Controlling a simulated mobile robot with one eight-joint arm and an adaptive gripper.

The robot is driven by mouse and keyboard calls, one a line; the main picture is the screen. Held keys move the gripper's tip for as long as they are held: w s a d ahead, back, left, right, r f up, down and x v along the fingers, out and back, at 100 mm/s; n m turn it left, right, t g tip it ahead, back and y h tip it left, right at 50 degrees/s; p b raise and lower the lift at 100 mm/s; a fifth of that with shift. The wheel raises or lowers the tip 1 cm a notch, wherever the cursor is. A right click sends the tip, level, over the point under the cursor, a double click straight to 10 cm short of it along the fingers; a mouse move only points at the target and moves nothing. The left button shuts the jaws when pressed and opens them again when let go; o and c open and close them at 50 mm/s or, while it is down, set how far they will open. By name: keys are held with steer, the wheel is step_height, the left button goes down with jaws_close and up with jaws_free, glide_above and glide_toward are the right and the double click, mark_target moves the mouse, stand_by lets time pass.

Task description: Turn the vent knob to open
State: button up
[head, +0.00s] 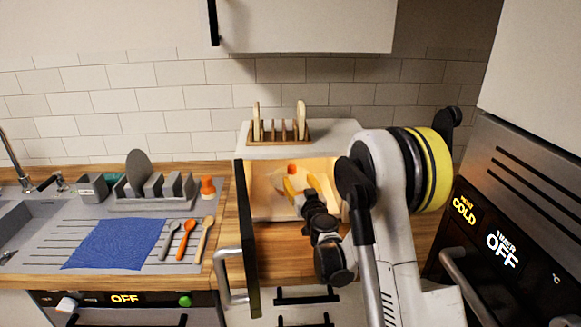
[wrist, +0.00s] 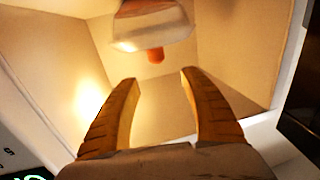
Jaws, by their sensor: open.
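My gripper (wrist: 157,108) is open and empty, its two orange fingers spread inside a lit cream-coloured compartment. In the head view my gripper (head: 291,186) reaches into this open cabinet (head: 262,205). A pale fitting with a reddish upper part (wrist: 150,28) is at the top of the wrist view, beyond the fingertips. A small orange-red piece (wrist: 156,55) shows just below it, ahead of the gap between the fingers and apart from them. An orange-red piece (head: 291,169) also shows in the head view. I cannot tell which part is the vent knob or how it is turned.
The cabinet's dark-edged door (head: 246,240) stands open on the left. A wooden rack (head: 280,132) stands on top of the cabinet. The compartment's side walls are close around my gripper. A blue cloth (head: 118,243) and several spoons lie at left.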

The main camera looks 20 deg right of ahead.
mark_target(293, 169)
steer(key=w, duration=0.3)
steer(key=w+d+b, duration=0.1)
steer(key=w, duration=0.3)
steer(key=w+f+b, duration=0.1)
steer(key=w, duration=0.3)
steer(key=shift+d, duration=0.4)
steer(key=shift+r, duration=0.1)
jaws_close()
